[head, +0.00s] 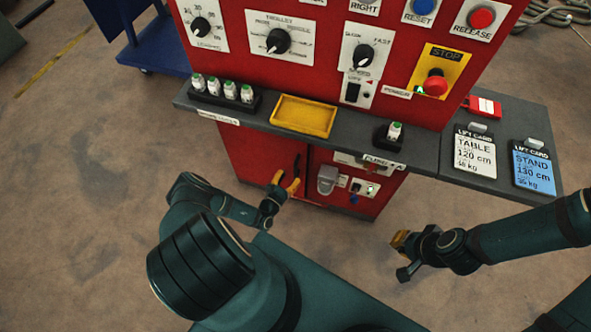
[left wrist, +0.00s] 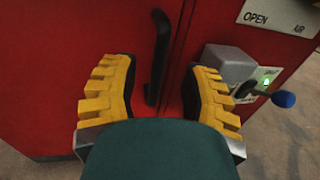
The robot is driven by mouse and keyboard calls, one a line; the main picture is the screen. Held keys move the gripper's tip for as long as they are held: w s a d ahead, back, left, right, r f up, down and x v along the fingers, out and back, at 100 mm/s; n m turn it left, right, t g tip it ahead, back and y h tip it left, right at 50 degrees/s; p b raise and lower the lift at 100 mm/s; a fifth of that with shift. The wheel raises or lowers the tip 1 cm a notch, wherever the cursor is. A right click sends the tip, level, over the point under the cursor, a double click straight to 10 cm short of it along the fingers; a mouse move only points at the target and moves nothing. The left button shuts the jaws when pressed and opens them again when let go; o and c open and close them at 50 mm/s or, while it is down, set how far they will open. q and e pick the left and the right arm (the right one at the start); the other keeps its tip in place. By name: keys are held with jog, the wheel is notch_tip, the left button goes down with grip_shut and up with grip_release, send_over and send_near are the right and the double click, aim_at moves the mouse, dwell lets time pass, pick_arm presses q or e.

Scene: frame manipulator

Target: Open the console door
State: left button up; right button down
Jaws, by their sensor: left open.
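The red console door (head: 250,155) is on the lower front of the red console, below the grey ledge. It looks closed, flush with the panel beside it, and also shows in the left wrist view (left wrist: 70,60). Its black vertical handle (left wrist: 160,55) stands near the door's right seam. My left gripper (head: 286,184) is open in front of the door. In the left wrist view its yellow fingers (left wrist: 160,95) are on either side of the handle's line, with gaps to it. My right gripper (head: 402,242) is over the floor at right; its jaw state is unclear.
A grey box (left wrist: 229,68) and a blue-knobbed lever (left wrist: 284,99) stick out right of the door. A blue cart (head: 150,45) stands back left. Floor in front is open.

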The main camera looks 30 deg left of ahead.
aim_at(295, 169)
pick_arm(q)
jog(key=shift+w+a+b, duration=0.1)
jog(key=shift+w+b, duration=0.3)
jog(key=shift+w, duration=1.95)
grip_shut()
